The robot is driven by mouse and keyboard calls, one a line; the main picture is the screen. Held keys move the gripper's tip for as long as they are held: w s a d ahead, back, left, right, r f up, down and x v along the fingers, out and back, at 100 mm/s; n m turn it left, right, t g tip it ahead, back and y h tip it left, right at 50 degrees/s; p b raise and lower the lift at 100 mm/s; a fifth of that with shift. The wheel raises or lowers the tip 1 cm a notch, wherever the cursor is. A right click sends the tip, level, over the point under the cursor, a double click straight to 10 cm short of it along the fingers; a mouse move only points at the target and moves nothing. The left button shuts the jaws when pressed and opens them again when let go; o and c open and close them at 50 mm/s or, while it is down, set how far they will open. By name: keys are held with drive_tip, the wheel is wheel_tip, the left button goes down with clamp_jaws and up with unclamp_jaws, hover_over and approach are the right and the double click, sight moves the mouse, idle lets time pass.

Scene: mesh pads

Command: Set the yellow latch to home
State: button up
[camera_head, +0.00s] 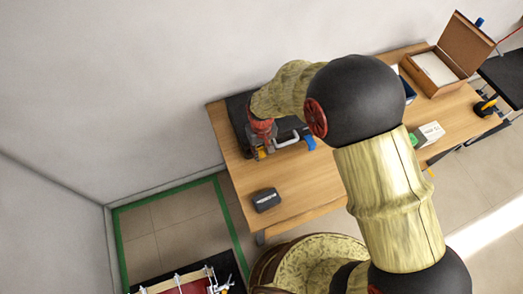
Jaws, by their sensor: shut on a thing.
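A dark case (239,108) with a light grey handle (289,140) lies at the left end of the wooden table. The yellow latch (262,153) shows as a small patch at the case's front edge, left of the handle. A blue latch (310,142) is at the right of the handle. My gripper (264,144), with red parts, reaches down onto the case at the yellow latch and is shut on it. The fingertips are small and partly hidden, and the latch's exact angle cannot be made out. My arm covers part of the case's right side.
A dark grey box-like object (266,199) sits on the table's near left part. An open brown box (441,66) with white contents stands at the far right. A green and white box (428,134) is at the right. Bare table (302,185) lies in front of the case.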

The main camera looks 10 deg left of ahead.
clamp_jaws()
drive_tip(key=shift+w+a+r+g+h+p, duration=0.2)
drive_tip(key=shift+w+g+h+p, duration=0.15)
drive_tip(key=shift+g+p, duration=0.2)
drive_tip(key=shift+w+a+r+g+h+p, duration=0.15)
drive_tip(key=shift+w+g+h+p, duration=0.2)
drive_tip(key=shift+g+p, duration=0.2)
drive_tip(key=shift+f, duration=0.1)
drive_tip(key=o, duration=0.9)
unclamp_jaws()
drive_tip(key=v, duration=1.2)
